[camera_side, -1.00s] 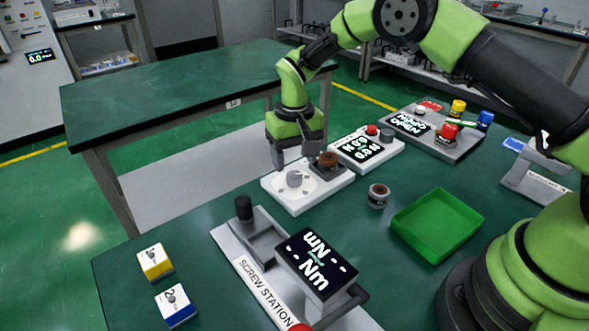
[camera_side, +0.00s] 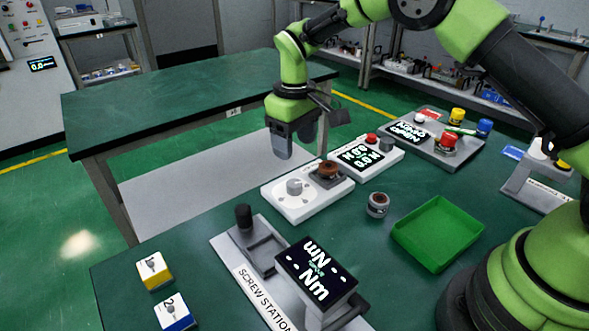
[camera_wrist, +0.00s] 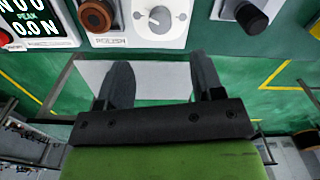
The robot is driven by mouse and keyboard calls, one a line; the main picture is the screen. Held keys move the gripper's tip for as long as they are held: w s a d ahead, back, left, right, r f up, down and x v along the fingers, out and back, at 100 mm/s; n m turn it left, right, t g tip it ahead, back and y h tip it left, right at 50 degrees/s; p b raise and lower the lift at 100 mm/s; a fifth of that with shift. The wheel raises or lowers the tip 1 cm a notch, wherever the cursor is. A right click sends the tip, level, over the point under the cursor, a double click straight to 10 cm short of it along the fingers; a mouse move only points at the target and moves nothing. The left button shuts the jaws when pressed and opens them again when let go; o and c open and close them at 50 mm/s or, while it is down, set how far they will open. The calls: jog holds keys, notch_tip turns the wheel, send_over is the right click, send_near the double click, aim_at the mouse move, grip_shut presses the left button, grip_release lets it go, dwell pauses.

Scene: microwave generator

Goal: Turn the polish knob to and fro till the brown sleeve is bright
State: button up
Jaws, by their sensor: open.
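The polish station is a white box (camera_side: 305,207) on the green table. Its grey polish knob (camera_side: 294,186) sits on a round white dial and also shows at the top of the wrist view (camera_wrist: 159,17). The brown sleeve (camera_side: 328,169) stands in a dark holder on the same box, and looks dull brown in the wrist view (camera_wrist: 96,15). My gripper (camera_wrist: 162,80) is open and empty, its fingers apart. In the side view my gripper (camera_side: 283,150) hangs above and beyond the knob, touching nothing.
A force display (camera_side: 362,155) with a red button stands behind the sleeve. The screw station (camera_side: 255,270) with its black handle is in front. A green tray (camera_side: 437,232) and a small round part (camera_side: 378,204) lie to the right. Numbered blocks (camera_side: 155,270) stand front left.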

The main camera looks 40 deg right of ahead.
aim_at(294, 183)
notch_tip(294, 183, down, 10)
jog(key=n, duration=0.3)
jog(key=shift+r+n, duration=0.1)
jog(key=shift+n, duration=0.2)
jog(key=c, duration=0.9)
